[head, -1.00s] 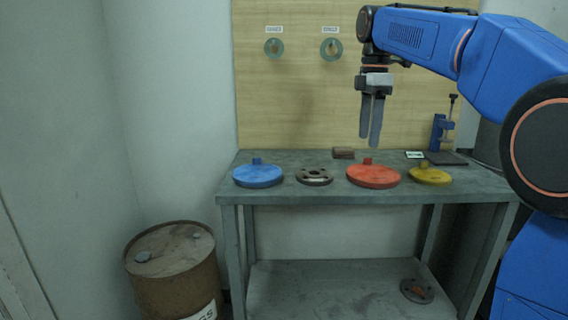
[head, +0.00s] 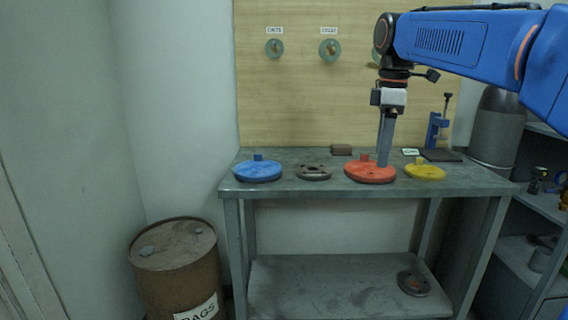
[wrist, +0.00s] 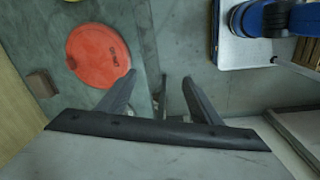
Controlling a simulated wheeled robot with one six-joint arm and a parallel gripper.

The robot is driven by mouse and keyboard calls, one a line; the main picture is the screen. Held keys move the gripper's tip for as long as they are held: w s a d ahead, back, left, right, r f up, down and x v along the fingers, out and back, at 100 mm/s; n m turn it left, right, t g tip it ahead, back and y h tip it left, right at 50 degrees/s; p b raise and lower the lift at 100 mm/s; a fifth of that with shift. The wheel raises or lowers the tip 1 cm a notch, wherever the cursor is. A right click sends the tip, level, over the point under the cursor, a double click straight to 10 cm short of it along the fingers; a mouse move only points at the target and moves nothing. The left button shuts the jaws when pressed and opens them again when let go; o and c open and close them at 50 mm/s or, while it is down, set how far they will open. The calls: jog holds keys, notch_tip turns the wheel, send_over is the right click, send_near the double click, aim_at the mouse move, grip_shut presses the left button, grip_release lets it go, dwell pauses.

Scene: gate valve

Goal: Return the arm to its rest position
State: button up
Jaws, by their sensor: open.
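My gripper (head: 386,162) hangs fingers-down from my blue arm in the head view, in front of the workbench and overlapping the red disc in the picture. In the wrist view its two fingers (wrist: 158,92) stand apart with nothing between them. The red disc (head: 369,174) lies on the bench and also shows in the wrist view (wrist: 97,55), up and to the left of the fingers. A blue disc (head: 257,172), a dark flange (head: 313,173) and a yellow disc (head: 424,172) lie on the same bench.
The workbench (head: 290,186) stands against a wooden board (head: 300,100) with round pegs. A rusty drum (head: 172,262) stands at the left. A blue vise-like stand (head: 436,132) is at the bench's right rear. Shelving (head: 540,205) and a grey cylinder (head: 497,128) are at the right.

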jog(key=s+d+f+m+t, duration=0.2)
jog(key=s+f+m, duration=0.5)
jog(key=s+f, duration=0.6)
jog(key=s+d+f+m+t, duration=0.2)
jog(key=s+f+m, duration=0.5)
jog(key=s+f, duration=0.7)
jog(key=shift+s+d+f+m, duration=0.3)
jog(key=shift+d+f+m, duration=0.1)
jog(key=shift+d, duration=0.15)
